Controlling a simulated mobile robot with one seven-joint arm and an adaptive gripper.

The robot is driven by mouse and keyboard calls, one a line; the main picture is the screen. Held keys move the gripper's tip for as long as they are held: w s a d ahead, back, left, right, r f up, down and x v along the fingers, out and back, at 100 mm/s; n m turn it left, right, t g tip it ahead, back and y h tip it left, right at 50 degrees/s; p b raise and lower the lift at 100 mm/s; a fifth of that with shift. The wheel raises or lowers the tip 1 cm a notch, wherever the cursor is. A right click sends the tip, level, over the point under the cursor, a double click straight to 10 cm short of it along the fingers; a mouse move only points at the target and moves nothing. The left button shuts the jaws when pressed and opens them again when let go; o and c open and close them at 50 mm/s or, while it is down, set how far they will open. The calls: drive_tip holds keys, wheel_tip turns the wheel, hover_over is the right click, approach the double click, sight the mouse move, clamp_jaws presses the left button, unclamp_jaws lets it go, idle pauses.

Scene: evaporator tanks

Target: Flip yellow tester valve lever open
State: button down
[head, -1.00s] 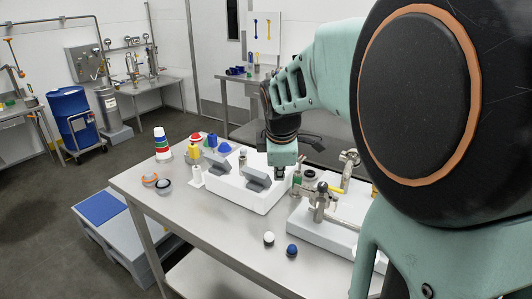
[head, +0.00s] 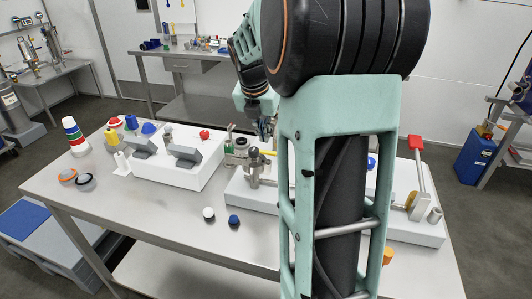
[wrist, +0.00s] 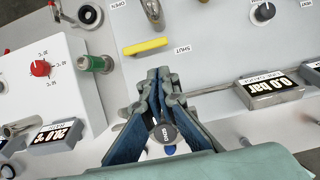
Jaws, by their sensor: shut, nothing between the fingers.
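The yellow tester valve lever (wrist: 145,47) shows in the wrist view as a flat bar on a light panel. It lies just left of the "SHUT" label, below the "OPEN" label. In the head view a bit of the yellow lever (head: 268,153) shows beside my arm. My gripper (wrist: 160,80) is shut and empty in the wrist view. Its fingertips are a little below the lever in the picture, apart from it as far as I can tell. In the head view my arm mostly hides the gripper and the valve.
A white box with a red knob (wrist: 40,68) stands left of the lever, with a green-banded fitting (wrist: 95,63) beside it. A red-handled post (head: 416,150) stands at the bench's right.

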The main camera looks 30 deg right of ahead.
sight(273, 152)
drive_tip(key=shift+f, duration=0.1)
drive_tip(key=x, duration=0.9)
drive_tip(key=shift+w+d+f, duration=0.1)
drive_tip(key=shift+f, duration=0.3)
drive_tip(key=shift+w+d+r+p, duration=0.15)
drive_tip(key=shift+d+p, duration=0.4)
drive_tip(key=shift+p, duration=0.35)
drive_tip(key=shift+w+d+p, duration=0.15)
drive_tip(key=shift+d+p, duration=0.3)
drive_tip(key=shift+p, duration=0.5)
drive_tip(key=shift+w+d+p, duration=0.35)
drive_tip(key=shift+d+p, duration=0.1)
drive_tip(key=shift+p, duration=0.35)
drive_tip(key=shift+w+d, duration=0.1)
